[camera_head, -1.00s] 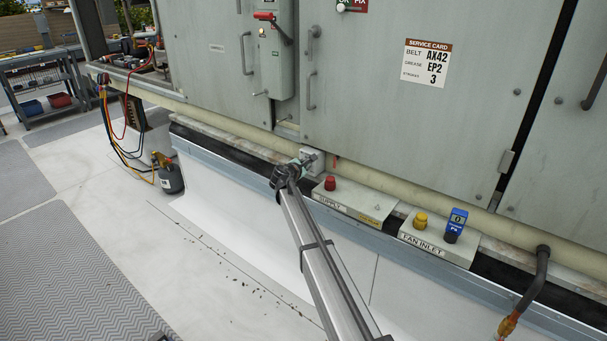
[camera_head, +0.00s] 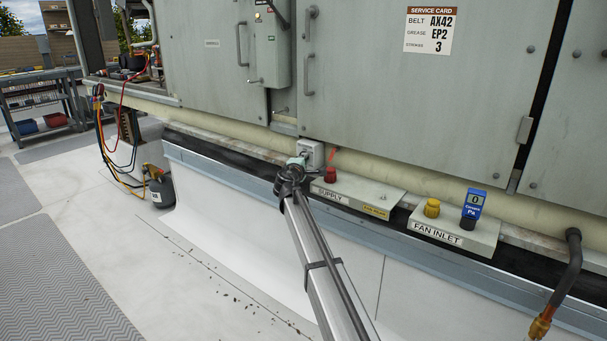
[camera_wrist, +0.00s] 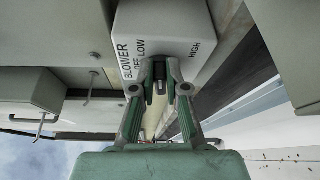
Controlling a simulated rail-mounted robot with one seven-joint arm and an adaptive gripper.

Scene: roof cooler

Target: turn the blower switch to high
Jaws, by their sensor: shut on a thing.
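The blower switch box (camera_head: 312,151) is a small pale box on the unit's lower edge, left of the red knob. In the wrist view the box (camera_wrist: 180,22) carries the words BLOWER, OFF, LOW and HIGH, with HIGH at the right. My gripper (camera_wrist: 161,88) is at the face of the box, its two green-linked fingers shut on the dark switch knob (camera_wrist: 159,68). The fingers cover much of the knob, so I cannot tell which mark it points to. In the head view my gripper (camera_head: 301,163) touches or nearly touches the box; the knob is hidden there.
Right of the box, a SUPPLY plate (camera_head: 357,194) bears a red knob (camera_head: 330,175). Farther right, a FAN INLET plate (camera_head: 470,240) holds a yellow knob (camera_head: 432,208) and a blue gauge (camera_head: 474,204). A pale pipe (camera_head: 390,174) runs behind. The roof floor is open at left.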

